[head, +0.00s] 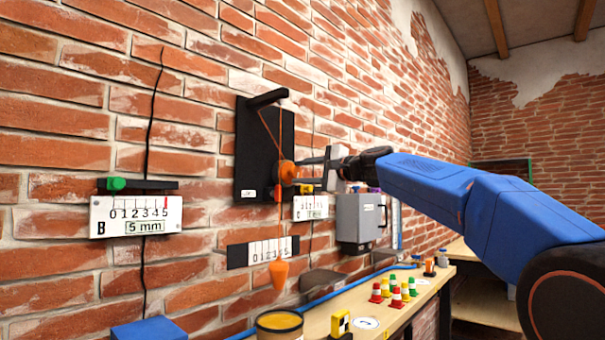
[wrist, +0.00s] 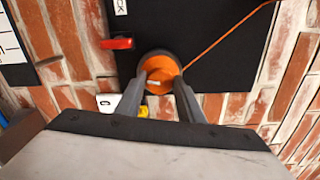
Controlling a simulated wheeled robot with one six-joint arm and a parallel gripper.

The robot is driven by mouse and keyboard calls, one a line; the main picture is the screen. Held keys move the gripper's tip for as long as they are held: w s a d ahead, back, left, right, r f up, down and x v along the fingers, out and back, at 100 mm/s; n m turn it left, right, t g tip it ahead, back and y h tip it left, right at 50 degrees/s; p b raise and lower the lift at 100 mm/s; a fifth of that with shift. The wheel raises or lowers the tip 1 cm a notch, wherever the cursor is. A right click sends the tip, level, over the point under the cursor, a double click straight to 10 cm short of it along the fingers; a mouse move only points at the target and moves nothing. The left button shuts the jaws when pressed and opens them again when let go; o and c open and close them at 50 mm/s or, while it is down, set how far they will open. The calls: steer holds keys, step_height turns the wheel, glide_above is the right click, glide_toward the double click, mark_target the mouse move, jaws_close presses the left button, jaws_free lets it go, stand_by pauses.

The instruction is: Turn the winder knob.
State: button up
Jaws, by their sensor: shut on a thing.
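The orange winder knob (head: 287,171) is on a black board (head: 248,155) fixed to the brick wall. An orange cord runs from it up to a black peg (head: 267,98) at the board's top. My gripper (head: 299,172) reaches in from the right and is shut on the knob. In the wrist view the knob (wrist: 160,73) sits between the two fingertips of my gripper (wrist: 158,90), and the cord leaves it to the upper right. An orange plumb bob (head: 278,273) hangs below, in front of a white scale (head: 270,250). A red lever (wrist: 117,43) shows beside the knob.
A gauge marked B, 5 mm (head: 136,217) is on the wall at left. A grey box (head: 360,218) is mounted right of the board. The bench (head: 405,312) below carries several small red, yellow and green pieces and a yellow-topped tin (head: 279,324).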

steer(key=n, duration=0.5)
steer(key=shift+f+n, duration=0.2)
steer(key=shift+n, duration=0.1)
steer(key=n, duration=0.4)
steer(key=shift+f+n, duration=0.1)
steer(key=shift+n, duration=0.2)
steer(key=n, duration=0.4)
steer(key=shift+n, duration=0.3)
steer(key=n, duration=0.4)
steer(key=shift+w+d, duration=0.15)
steer(key=n, duration=1)
steer(key=shift+w+d, duration=0.1)
steer(key=n, duration=0.5)
steer(key=shift+r+n, duration=0.2)
steer(key=shift+n, duration=0.9)
steer(key=shift+f+n, duration=0.1)
steer(key=shift+n, duration=1.1)
stand_by(1.4)
